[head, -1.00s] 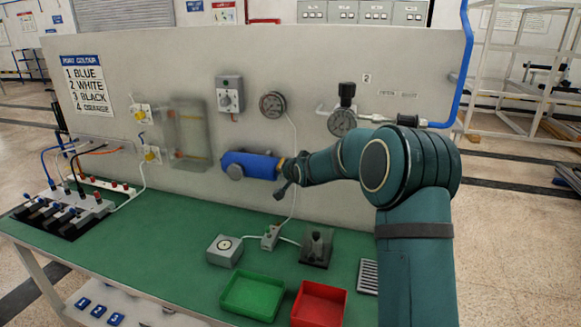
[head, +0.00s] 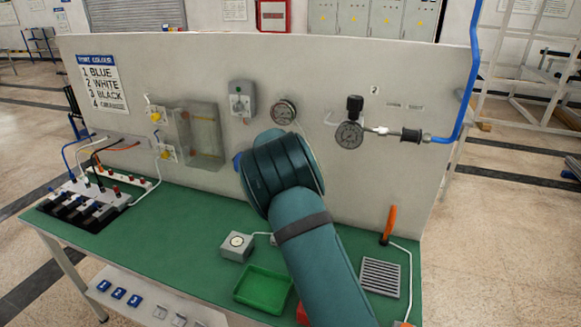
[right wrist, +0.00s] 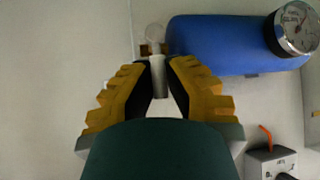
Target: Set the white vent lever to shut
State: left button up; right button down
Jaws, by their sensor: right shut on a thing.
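The white vent lever (right wrist: 157,68) shows in the right wrist view, pointing down from a brass fitting (right wrist: 149,48) at the left end of the blue cylinder (right wrist: 225,45). My right gripper (right wrist: 161,80) has its yellow-backed fingers closed on either side of the lever, gripping it. In the head view my right arm covers the gripper, the lever and nearly all of the cylinder; only a sliver of blue (head: 238,161) shows beside the arm. My left gripper is in neither current view.
A round gauge (right wrist: 292,28) sits on the cylinder. The upright grey panel (head: 350,75) carries a grey switch box (head: 242,100), a gauge (head: 283,112) and a clear tank (head: 197,135). On the green bench lie a green tray (head: 262,291), a vent plate (head: 380,276) and an orange-handled tool (head: 389,225).

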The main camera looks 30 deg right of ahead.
dwell(0.5)
jog(key=c, duration=1)
grip_release()
jog(key=shift+w+f, duration=0.1)
jog(key=v, duration=1.2)
jog(key=shift+a, duration=0.1)
